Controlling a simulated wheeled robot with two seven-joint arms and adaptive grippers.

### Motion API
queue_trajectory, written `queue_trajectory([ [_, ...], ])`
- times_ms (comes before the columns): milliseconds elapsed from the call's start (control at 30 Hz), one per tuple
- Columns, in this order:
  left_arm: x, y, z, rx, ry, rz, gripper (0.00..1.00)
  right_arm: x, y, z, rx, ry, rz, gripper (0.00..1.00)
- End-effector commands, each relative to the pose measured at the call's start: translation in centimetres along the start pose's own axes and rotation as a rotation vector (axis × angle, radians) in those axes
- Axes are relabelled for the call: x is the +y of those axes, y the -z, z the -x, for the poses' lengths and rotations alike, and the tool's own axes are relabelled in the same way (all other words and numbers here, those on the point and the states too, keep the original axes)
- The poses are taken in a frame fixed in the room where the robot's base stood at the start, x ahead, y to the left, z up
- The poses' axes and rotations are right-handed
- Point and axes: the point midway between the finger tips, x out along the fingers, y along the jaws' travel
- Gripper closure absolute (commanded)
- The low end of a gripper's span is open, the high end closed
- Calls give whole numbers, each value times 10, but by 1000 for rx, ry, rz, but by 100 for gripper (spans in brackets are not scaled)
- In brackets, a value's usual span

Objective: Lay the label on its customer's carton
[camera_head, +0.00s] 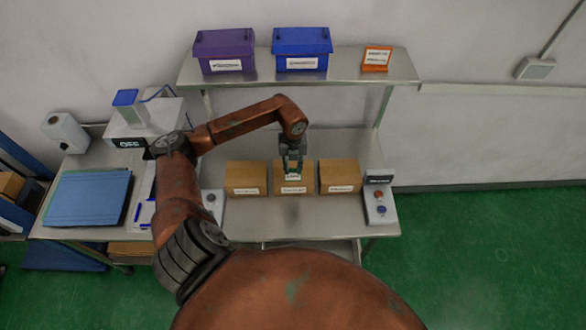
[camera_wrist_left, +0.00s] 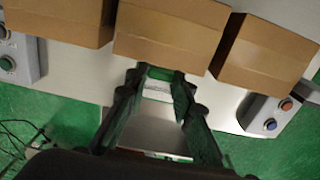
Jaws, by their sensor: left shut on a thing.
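Three brown cartons stand side by side on the metal bench: a left one (camera_head: 246,172), a middle one (camera_head: 281,178) and a right one (camera_head: 340,172). Each has a white printed strip on its front, too small to read. My left gripper (camera_head: 293,170) is over the middle carton in the head view. It is shut on a small white label (camera_head: 293,177), which also shows between the fingers in the wrist view (camera_wrist_left: 157,87). In that view the fingertips (camera_wrist_left: 160,72) are close to the middle carton (camera_wrist_left: 170,35); I cannot tell whether the label touches it. My right gripper is out of view.
A button box (camera_head: 378,203) stands right of the cartons, another (camera_head: 212,203) left of them. A shelf (camera_head: 350,70) above holds a purple bin (camera_head: 225,45), a blue bin (camera_head: 302,42) and an orange holder (camera_head: 376,56). A printer-like machine (camera_head: 150,125) and blue folders (camera_head: 87,197) are at left.

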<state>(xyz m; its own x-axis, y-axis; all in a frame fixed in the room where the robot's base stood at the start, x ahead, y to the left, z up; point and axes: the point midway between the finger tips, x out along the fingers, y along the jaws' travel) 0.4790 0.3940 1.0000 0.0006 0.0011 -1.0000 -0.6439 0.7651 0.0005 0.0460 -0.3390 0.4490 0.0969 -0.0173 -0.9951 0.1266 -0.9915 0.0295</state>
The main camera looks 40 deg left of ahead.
Motion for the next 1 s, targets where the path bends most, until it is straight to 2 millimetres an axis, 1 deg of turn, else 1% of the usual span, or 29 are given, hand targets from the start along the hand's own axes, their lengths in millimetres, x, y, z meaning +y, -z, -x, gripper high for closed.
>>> queue_trajectory([
  [100, -2, -15, -18, 2, 1, 3, 88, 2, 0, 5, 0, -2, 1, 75],
  [200, -3, -23, -27, 0, 2, 1, 88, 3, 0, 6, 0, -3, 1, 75],
  [433, -3, -32, -40, 1, 1, 0, 88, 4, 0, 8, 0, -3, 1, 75],
  [633, -3, -32, -65, 1, 2, 0, 88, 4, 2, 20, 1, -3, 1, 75],
  [700, -3, -32, -68, -1, 2, 0, 88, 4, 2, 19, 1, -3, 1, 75],
  [1000, -3, -32, -73, -1, 1, -1, 88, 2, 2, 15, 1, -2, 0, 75],
])
